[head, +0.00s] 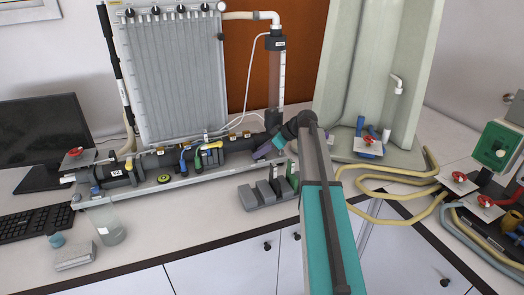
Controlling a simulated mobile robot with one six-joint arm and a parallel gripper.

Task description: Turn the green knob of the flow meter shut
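A clear upright tube (277,80) with a dark cap and scale marks stands right of the ribbed manometer board; it looks like the flow meter. Its lower end is partly behind my arm's wrist, and I cannot make out a green knob on it. My gripper (270,146) is at the foot of this tube, at the right end of the black pipe (240,143). It is small and seen from behind, so its opening and any contact are unclear. A green lever (197,161) sits on the black pipe, left of my gripper.
A grey slotted block (268,193) stands on the bench just below my gripper. Yellow hoses (400,185) and red-handled valves (458,176) lie to the right, near a green box (497,146). A clear jar (110,228) stands front left.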

